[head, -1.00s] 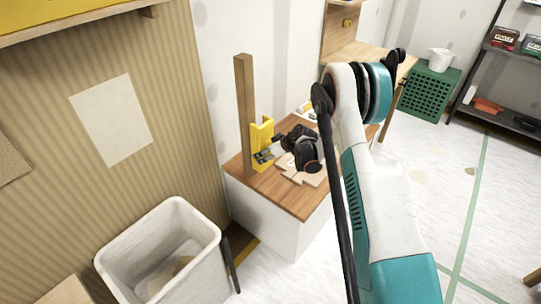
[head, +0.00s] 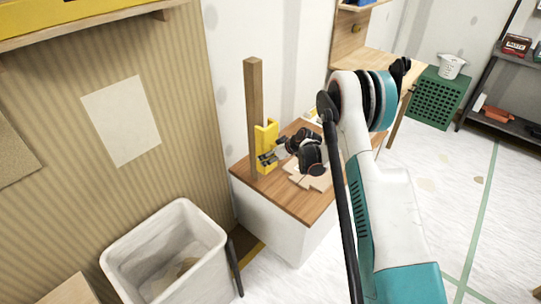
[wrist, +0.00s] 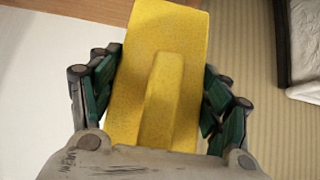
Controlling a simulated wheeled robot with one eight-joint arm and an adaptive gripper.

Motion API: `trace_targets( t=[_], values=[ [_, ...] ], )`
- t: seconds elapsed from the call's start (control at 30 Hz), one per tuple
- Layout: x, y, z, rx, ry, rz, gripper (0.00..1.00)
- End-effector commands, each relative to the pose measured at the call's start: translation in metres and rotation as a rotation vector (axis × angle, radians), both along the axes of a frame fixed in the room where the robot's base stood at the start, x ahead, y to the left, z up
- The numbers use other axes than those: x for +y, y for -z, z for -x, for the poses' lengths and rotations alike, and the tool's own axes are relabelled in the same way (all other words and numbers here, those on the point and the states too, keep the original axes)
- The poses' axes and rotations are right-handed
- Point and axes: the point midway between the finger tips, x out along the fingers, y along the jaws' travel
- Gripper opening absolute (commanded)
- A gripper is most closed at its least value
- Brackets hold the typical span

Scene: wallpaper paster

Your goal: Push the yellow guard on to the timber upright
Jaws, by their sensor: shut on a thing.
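The timber upright (head: 254,115) is a tall brown post standing at the back left corner of the wood-topped box, by the wall. The yellow guard (head: 271,133) is a channel-shaped piece, upright just right of the post's lower part. From here I cannot tell whether it touches the post or wraps it. My gripper (head: 268,158) is shut on the guard's lower part, coming from the right. In the wrist view the guard (wrist: 172,50) fills the middle, with a raised rib, and the dark green finger pads flank it. The post is not visible there.
The wood-topped white box (head: 295,208) carries flat light wood pieces (head: 318,180) under my wrist. A white bin (head: 165,250) stands at the front left. The corrugated wall (head: 180,100) is close on the left. Open floor (head: 430,190) lies to the right.

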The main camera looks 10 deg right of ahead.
Motion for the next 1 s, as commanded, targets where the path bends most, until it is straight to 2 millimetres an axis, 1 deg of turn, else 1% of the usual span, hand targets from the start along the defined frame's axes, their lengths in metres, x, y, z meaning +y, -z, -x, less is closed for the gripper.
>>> trace_targets(
  t=[1.0],
  values=[
    [0.011,0.000,-0.016,0.000,-0.001,0.001,0.47]
  ],
)
